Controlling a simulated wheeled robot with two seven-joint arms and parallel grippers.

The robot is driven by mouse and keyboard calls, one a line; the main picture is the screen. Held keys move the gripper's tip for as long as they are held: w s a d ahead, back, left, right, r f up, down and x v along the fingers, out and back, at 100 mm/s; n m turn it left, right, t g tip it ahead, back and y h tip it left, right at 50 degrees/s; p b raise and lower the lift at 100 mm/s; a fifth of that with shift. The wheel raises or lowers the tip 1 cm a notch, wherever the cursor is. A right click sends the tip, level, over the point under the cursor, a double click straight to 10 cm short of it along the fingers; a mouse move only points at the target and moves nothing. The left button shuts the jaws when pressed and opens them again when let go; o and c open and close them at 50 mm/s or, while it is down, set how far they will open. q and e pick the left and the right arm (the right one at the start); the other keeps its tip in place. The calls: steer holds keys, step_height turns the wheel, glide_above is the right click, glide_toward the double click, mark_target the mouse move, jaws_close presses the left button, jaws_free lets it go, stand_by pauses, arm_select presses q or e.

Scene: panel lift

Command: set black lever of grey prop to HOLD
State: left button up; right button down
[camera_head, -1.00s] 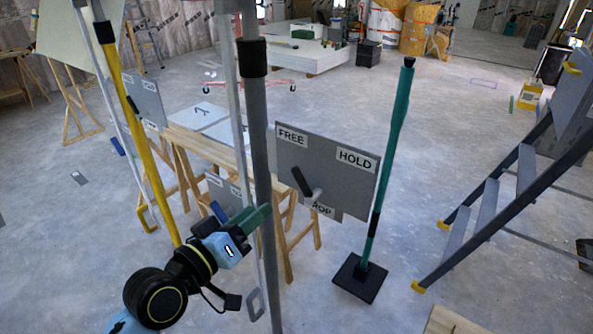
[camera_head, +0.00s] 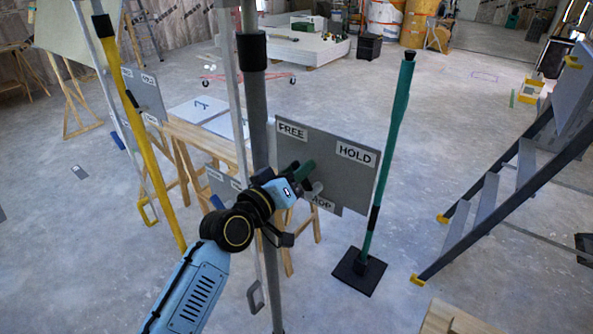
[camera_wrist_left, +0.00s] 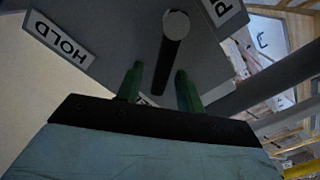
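The grey prop (camera_head: 262,120) stands upright in the head view, with a grey panel (camera_head: 345,180) at its right. The panel bears a FREE label (camera_head: 292,131) at upper left, a HOLD label (camera_head: 356,153) at upper right and a partly covered DROP label (camera_head: 322,203) below. Contact cannot be told. In the head view, my left gripper (camera_head: 304,173) largely hides the lever.
A teal prop (camera_head: 390,150) on a black foot stands right of the panel. A yellow prop (camera_head: 145,150) stands left. Wooden trestles (camera_head: 200,150) are behind the grey prop. A stepladder (camera_head: 500,185) stands at the right. Open floor lies between the teal prop and stepladder.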

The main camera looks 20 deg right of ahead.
arm_select(q)
steer(key=shift+d, duration=0.1)
steer(key=shift+c, duration=0.5)
jaws_close()
